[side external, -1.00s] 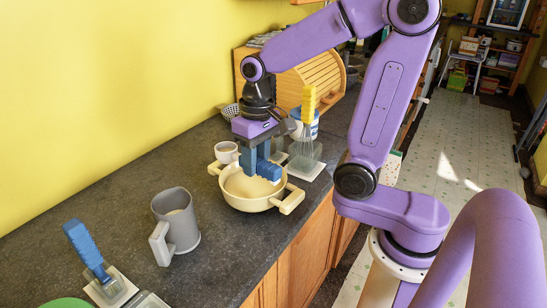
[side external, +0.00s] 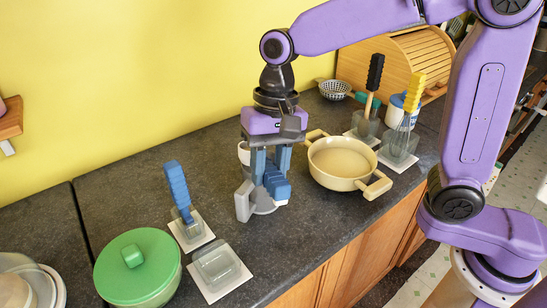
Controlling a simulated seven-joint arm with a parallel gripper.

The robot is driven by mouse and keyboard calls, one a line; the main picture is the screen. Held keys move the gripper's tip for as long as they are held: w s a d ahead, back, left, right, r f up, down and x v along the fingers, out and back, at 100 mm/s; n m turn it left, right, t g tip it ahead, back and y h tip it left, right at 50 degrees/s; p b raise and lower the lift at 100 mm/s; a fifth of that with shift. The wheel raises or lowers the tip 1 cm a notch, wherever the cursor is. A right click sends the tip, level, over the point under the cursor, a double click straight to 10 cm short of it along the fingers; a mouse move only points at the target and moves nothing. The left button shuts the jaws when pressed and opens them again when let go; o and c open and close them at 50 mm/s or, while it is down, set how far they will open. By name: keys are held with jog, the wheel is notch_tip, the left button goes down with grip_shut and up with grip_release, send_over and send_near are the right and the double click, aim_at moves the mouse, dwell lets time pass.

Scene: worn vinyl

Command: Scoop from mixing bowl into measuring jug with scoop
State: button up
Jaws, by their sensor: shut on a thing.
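My gripper (side external: 271,172) is shut on the blue ridged handle of the scoop (side external: 276,187), straight above the grey measuring jug (side external: 243,203). The scoop's head is hidden, so I cannot tell its tilt or what it carries. The jug stands on the dark counter with its handle toward the camera; the gripper and scoop cover much of its body and mouth. The cream two-handled mixing bowl (side external: 343,180) stands just right of the jug, with pale contents (side external: 341,160) inside.
A green lidded pot (side external: 138,265), a blue-handled tool (side external: 178,190) in a holder and an empty-looking holder (side external: 216,267) stand left. A black-handled tool (side external: 375,73) and a yellow-handled whisk (side external: 408,105) stand behind the bowl. A white cup (side external: 243,151) is partly hidden behind my gripper.

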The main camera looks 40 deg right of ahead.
notch_tip(320, 180, down, 2)
jog(key=shift+f, duration=0.15)
jog(key=r+y, duration=0.1)
jog(key=d+g+y, duration=0.1)
jog(key=shift+w+r+g+y, duration=0.3)
jog(key=shift+r+y, duration=0.1)
jog(key=shift+s, duration=0.1)
jog(key=shift+w+d+r+g+y, duration=0.3)
jog(key=shift+d+r+g+y, duration=0.2)
jog(key=shift+y, duration=0.4)
jog(key=g+y, duration=0.1)
jog(key=d+r+y, duration=0.1)
jog(key=shift+w+d+g+y, duration=0.1)
jog(key=shift+w+g+y, duration=0.2)
jog(key=shift+w+g, duration=0.1)
jog(key=d+y, duration=0.1)
jog(key=w+d+g+y, duration=0.1)
jog(key=y, duration=0.1)
jog(key=d+g+y, duration=0.1)
jog(key=shift+w+d+r+y, duration=0.1)
jog(key=shift+w+r+y, duration=0.05)
jog(key=shift+w+y, duration=0.2)
jog(key=shift+w, duration=0.1)
dwell(0.8)
